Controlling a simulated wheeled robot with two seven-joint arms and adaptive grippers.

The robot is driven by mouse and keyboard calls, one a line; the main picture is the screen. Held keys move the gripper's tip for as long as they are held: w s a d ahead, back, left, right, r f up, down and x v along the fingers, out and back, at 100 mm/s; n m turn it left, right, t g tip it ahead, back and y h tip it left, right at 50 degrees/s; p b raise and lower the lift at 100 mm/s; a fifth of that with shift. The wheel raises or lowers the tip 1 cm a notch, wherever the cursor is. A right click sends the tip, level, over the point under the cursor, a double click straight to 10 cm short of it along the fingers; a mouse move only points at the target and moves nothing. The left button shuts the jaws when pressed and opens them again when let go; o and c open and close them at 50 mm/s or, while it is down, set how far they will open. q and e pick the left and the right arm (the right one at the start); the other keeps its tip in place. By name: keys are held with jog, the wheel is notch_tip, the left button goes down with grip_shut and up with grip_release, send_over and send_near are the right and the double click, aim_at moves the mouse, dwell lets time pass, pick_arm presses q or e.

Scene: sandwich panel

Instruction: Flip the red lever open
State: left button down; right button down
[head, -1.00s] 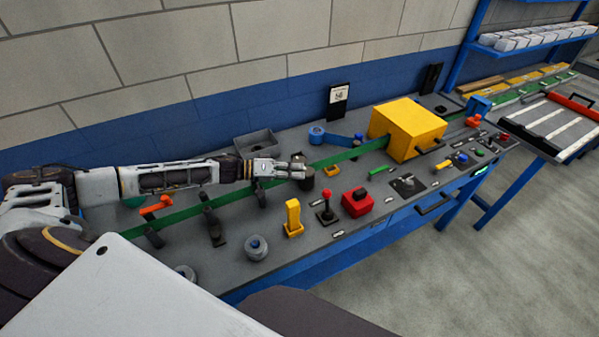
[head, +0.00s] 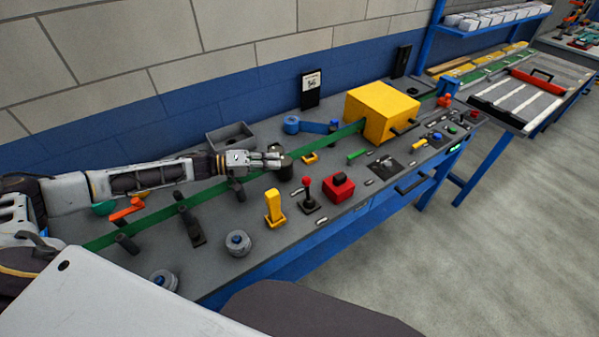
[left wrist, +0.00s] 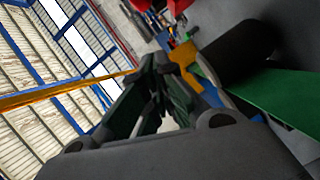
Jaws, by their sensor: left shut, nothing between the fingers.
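A red-knobbed lever (head: 307,188) stands upright on a black base on the grey panel table, between a yellow switch and a red box. An orange-red handle (head: 127,208) lies farther left, by the green belt. I cannot tell for certain which one the task means. My left gripper (head: 280,161) is shut and empty above the table, next to a dark cylinder (head: 285,172), behind and left of the red-knobbed lever. My right gripper is not in view.
A yellow box (head: 380,112) straddles the green belt (head: 213,192). A yellow switch (head: 274,207), a red box with a black button (head: 339,187) and a grey knob (head: 238,243) line the front. The floor to the right is clear.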

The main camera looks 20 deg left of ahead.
aim_at(308, 192)
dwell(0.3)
pick_arm(q)
jog(key=shift+w, duration=0.1)
jog(key=shift+p+x, duration=0.5)
jog(key=shift+x, duration=4.5)
jog(key=shift+s+d+f+p, duration=0.1)
jog(key=shift+s+f, duration=0.05)
jog(key=shift+s, duration=0.55)
jog(key=shift+s+d+f+p, duration=0.1)
jog(key=shift+s+f+p, duration=0.1)
jog(key=shift+s, duration=0.45)
jog(key=shift+s+d+f+p, duration=0.1)
jog(key=shift+s+f, duration=0.05)
jog(key=shift+s, duration=0.55)
